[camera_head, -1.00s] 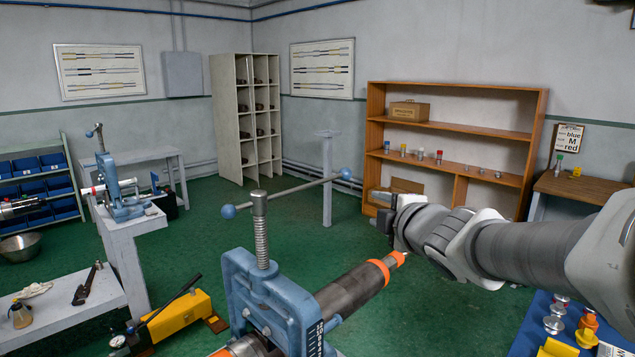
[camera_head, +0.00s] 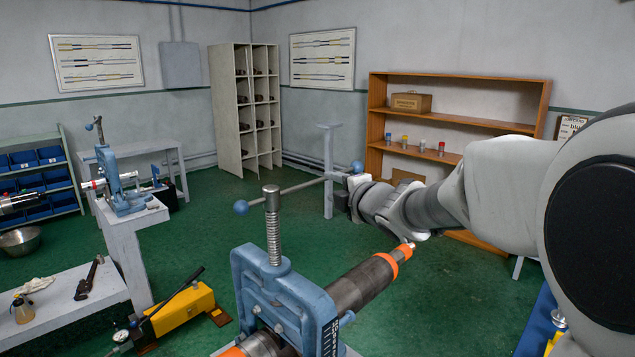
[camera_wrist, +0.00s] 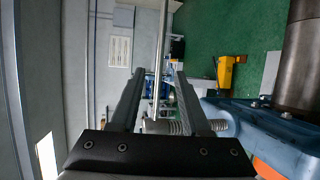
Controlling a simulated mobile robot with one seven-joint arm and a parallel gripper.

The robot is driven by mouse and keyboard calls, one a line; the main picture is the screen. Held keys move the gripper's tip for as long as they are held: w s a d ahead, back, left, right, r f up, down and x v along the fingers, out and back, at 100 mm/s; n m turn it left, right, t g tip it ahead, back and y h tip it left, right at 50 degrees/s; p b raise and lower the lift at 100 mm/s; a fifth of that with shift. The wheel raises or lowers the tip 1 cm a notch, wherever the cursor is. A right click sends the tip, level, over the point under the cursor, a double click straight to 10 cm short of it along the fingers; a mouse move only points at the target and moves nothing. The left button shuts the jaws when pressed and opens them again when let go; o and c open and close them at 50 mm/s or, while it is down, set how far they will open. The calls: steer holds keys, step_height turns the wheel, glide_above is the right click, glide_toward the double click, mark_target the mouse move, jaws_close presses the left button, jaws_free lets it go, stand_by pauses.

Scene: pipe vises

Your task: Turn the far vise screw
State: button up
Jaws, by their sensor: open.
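The large blue vise (camera_head: 285,300) in the foreground clamps a dark pipe with orange bands (camera_head: 362,290). Its threaded screw (camera_head: 273,235) stands upright, with a cross bar (camera_head: 300,187) ending in a blue ball at each end. A smaller blue vise (camera_head: 118,185) stands farther back at left, with its own upright screw and bar (camera_head: 98,128). My gripper (camera_head: 336,178) is at the right end of the large vise's bar, beside the right ball. In the wrist view my gripper (camera_wrist: 159,73) is open, and the bar (camera_wrist: 157,95) runs between its fingers. Contact cannot be told.
A yellow hand pump (camera_head: 180,312) stands on the green floor at left. A bench (camera_head: 70,315) with a wrench and a bottle is at lower left. A grey post (camera_head: 328,150) stands behind my gripper, and a wooden shelf (camera_head: 455,118) is at the back right.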

mark_target(318, 182)
steer(key=p+x, duration=0.1)
steer(key=x, duration=0.8)
steer(key=shift+w+a, duration=0.15)
steer(key=shift+w, duration=0.05)
jaws_close()
stand_by(1.2)
